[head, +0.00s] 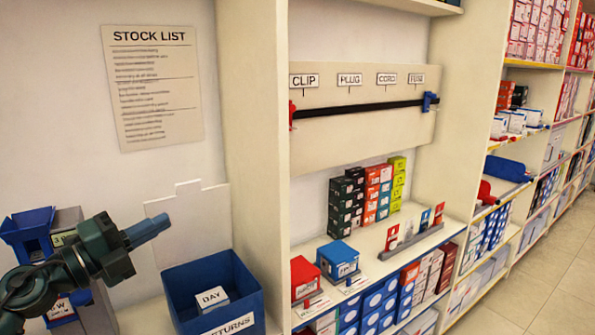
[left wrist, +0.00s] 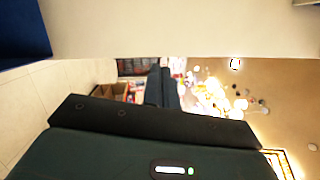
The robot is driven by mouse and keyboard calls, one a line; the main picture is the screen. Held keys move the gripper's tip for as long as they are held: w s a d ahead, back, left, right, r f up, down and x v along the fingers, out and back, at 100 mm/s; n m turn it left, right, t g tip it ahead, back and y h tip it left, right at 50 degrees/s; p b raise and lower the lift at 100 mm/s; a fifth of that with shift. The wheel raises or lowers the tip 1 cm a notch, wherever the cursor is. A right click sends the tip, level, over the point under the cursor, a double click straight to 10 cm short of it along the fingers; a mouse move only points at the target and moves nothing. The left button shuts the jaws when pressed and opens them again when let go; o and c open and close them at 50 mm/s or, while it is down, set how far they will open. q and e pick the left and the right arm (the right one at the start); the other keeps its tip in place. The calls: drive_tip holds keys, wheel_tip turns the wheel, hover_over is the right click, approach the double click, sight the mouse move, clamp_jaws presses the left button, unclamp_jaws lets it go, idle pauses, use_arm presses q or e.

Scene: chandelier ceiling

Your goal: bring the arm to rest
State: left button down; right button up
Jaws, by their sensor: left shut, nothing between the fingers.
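My left gripper (head: 148,229) shows at the left of the head view. Its blue-grey fingers are together and hold nothing. It hangs in the air left of the blue returns bin (head: 248,274), above the counter and apart from it. In the left wrist view my fingers (left wrist: 161,88) stand up as one dark shape beyond the dark gripper body. My right gripper is in neither view.
A blue dispenser (head: 30,232) stands behind my arm. A divider panel (head: 252,150) separates this bay from shelves with a red box (head: 304,276) and a blue box (head: 338,260). Floor (head: 535,270) is clear at right.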

use_arm(q)
drive_tip(key=s+d+f+n+y, duration=0.1)
drive_tip(key=s+f+n+y, duration=0.2)
drive_tip(key=f+n, duration=0.45)
drive_tip(key=s+d+f+n+t+y, duration=0.1)
drive_tip(key=s+d+f+n+y, duration=0.3)
drive_tip(key=f, duration=0.6)
drive_tip(key=s+a+f+n+y, duration=0.1)
drive_tip(key=s+f+n+y, duration=0.1)
drive_tip(key=f+n, duration=0.65)
drive_tip(key=s+d+f+n+g, duration=0.2)
drive_tip(key=s+f+n, duration=0.1)
drive_tip(key=s+f, duration=0.4)
drive_tip(key=s+d+f+n+g+y, duration=0.1)
drive_tip(key=s+d+f+n+g, duration=0.1)
drive_tip(key=s+f, duration=0.4)
drive_tip(key=shift+s+d+f+n+g, duration=0.4)
drive_tip(key=shift+s+d+g, duration=0.1)
drive_tip(key=shift+d+g, duration=0.2)
